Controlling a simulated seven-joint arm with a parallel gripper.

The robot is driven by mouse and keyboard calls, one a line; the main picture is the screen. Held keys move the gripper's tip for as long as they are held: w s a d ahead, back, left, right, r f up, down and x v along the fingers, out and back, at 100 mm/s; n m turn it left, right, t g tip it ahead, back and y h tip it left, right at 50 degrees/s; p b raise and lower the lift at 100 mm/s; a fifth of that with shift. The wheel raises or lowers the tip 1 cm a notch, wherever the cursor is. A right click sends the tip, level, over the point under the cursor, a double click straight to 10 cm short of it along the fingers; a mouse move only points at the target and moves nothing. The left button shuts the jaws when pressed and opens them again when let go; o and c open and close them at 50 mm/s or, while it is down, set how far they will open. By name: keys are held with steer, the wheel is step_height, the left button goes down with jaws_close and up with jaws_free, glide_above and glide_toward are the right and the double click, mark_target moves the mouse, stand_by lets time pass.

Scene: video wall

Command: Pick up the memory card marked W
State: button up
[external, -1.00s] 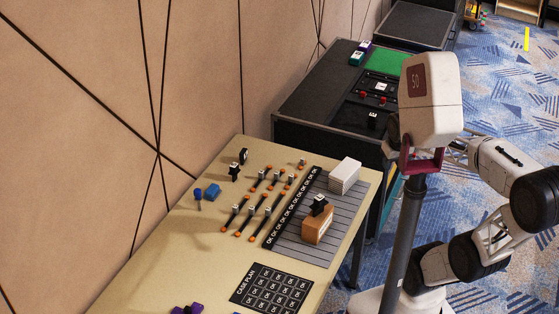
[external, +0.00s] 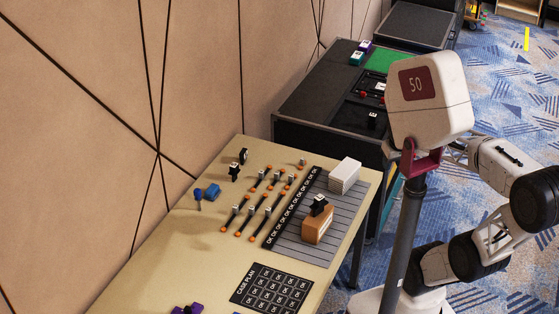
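No letter W can be made out in the external view, so I cannot tell which piece is the memory card marked W. Small labelled pieces that show are a teal one (external: 356,59) and a purple one (external: 366,46) on the far dark table, and a black one (external: 372,119) near its front. On the near tan table, a black piece (external: 319,205) sits on an orange-brown block (external: 318,228), and a purple piece (external: 186,309) is cut by the bottom edge. My gripper is not in view; white and black arm links show at right.
A panelled wall (external: 90,120) stands behind. The table's front left is mostly clear.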

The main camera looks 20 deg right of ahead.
stand_by(0.4)
steer(key=o, duration=0.8)
steer(key=m+t+y, duration=0.3)
steer(key=m+y, duration=0.8)
steer(key=m, duration=0.7)
glide_above(246, 152)
steer(key=s+d, duration=0.3)
steer(key=s, duration=0.4)
steer(key=s+d, duration=0.3)
steer(key=s, duration=0.4)
step_height(246, 152, down, 17)
steer(key=w+a+f+m+t, duration=0.1)
steer(key=w+f+m, duration=0.1)
steer(key=f, duration=0.3)
steer(key=w+a+f+m+t, duration=0.1)
steer(key=w+f+m, duration=0.2)
steer(key=w+f, duration=0.1)
steer(key=w+a+f+m+t, duration=0.1)
steer(key=w+f+m, duration=0.1)
steer(key=w+f, duration=0.3)
steer(key=shift+f+m, duration=0.3)
steer(key=shift+f, duration=0.05)
steer(key=shift+x, duration=1.3)
